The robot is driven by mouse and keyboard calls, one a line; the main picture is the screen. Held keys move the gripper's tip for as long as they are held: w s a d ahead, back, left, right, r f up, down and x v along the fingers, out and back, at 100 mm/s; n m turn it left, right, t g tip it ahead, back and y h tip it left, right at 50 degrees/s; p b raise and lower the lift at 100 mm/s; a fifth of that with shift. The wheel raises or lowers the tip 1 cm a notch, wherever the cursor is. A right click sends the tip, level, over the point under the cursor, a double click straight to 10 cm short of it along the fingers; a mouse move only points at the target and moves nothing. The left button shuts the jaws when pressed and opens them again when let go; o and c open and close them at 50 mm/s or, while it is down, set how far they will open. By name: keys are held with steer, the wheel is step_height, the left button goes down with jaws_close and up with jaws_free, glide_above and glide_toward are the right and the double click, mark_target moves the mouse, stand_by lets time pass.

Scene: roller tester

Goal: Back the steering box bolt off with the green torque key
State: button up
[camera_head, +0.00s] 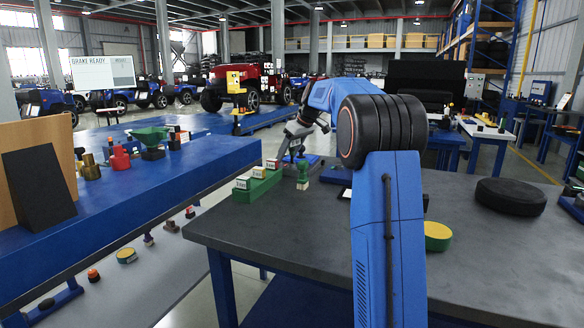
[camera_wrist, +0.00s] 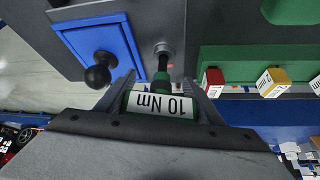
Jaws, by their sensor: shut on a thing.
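The green torque key (camera_wrist: 130,108), with a white label reading 10 Nm, is between the fingers of my gripper (camera_wrist: 163,100) in the wrist view. The gripper is shut on it. The key's dark shank (camera_wrist: 161,78) points at a round grey bolt head (camera_wrist: 163,48) on a dark grey surface. The tip is at or very close to the bolt; I cannot tell if it is seated. In the head view my gripper (camera_head: 296,136) is at the far left of the dark table, small and partly hidden.
A green rack (camera_wrist: 240,55) with a red-based and a yellow-based key stands right of the bolt. A blue plate (camera_wrist: 105,40) with a black ball knob (camera_wrist: 97,76) lies left of it. A black disc (camera_head: 510,196) and a yellow-topped green pad (camera_head: 438,236) lie on the dark table (camera_head: 290,238).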

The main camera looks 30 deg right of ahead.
steer(key=shift+s+a+f+n+g+y, duration=0.15)
steer(key=shift+n+y, duration=0.15)
steer(key=shift+n, duration=0.35)
steer(key=shift+f+n+g+y, duration=0.15)
steer(key=shift+n+y, duration=0.15)
steer(key=shift+n, duration=0.35)
steer(key=shift+r+m, duration=0.1)
steer(key=shift+m, duration=0.2)
steer(key=shift+r, duration=0.3)
steer(key=shift+r, duration=0.5)
steer(key=shift+r, duration=0.85)
steer(key=shift+r, duration=2)
